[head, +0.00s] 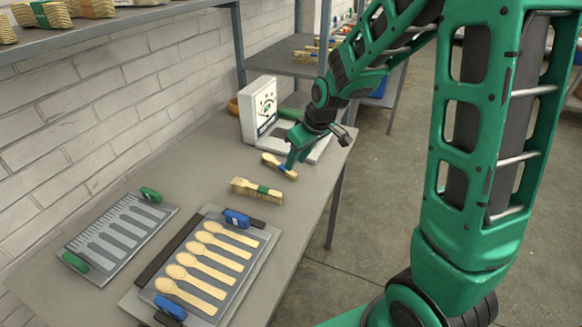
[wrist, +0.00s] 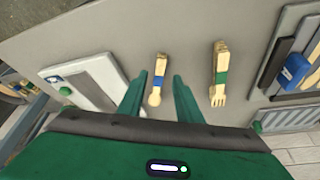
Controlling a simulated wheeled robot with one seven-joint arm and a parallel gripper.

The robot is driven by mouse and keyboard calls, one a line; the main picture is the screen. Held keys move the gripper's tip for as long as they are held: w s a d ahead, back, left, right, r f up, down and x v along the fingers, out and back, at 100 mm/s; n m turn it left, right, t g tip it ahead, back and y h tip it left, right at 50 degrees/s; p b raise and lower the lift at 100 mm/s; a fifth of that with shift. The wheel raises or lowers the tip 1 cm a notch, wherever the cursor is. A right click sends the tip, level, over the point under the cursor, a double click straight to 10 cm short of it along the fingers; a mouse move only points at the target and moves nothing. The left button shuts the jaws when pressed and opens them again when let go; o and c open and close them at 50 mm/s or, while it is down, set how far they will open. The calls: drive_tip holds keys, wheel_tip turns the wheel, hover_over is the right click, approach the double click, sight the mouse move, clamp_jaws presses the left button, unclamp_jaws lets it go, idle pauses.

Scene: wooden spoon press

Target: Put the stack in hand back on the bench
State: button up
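A blue-banded stack of wooden spoons (head: 271,161) lies on the grey bench (head: 215,165), in front of the white dial device. In the wrist view the same stack (wrist: 157,84) shows between my two fingers, with a gap on each side. My gripper (head: 291,163) points down at this stack, its fingers partly covering it in the head view. In the wrist view my gripper (wrist: 160,76) is open and holds nothing. A green-banded stack of wooden forks (head: 257,190) lies nearby on the bench; it also shows in the wrist view (wrist: 220,76).
The white dial device (head: 259,108) stands behind my gripper. A press plate with several wooden spoons (head: 207,263) and blue handles lies at the front. A grey mould plate (head: 118,236) with green handles lies left. Bare bench surrounds the stacks. A shelf (head: 110,28) hangs above left.

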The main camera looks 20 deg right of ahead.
drive_tip(key=v, duration=0.6)
drive_tip(key=s+d+r+m+g, duration=0.1)
drive_tip(key=s+d+m, duration=0.2)
drive_tip(key=s, duration=0.7)
drive_tip(key=s+d+m+g+h, duration=0.1)
drive_tip(key=s+d+m, duration=0.3)
drive_tip(key=s, duration=0.6)
drive_tip(key=s+d+r+m+g, duration=0.1)
drive_tip(key=s+d+m+g, duration=0.1)
drive_tip(key=s+d, duration=0.4)
drive_tip(key=s+m, duration=0.1)
drive_tip(key=s, duration=0.3)
drive_tip(key=shift+s+r+m+h, duration=0.3)
drive_tip(key=shift+s+r+m, duration=0.05)
drive_tip(key=shift+r+m, duration=0.05)
drive_tip(key=shift+d, duration=0.1)
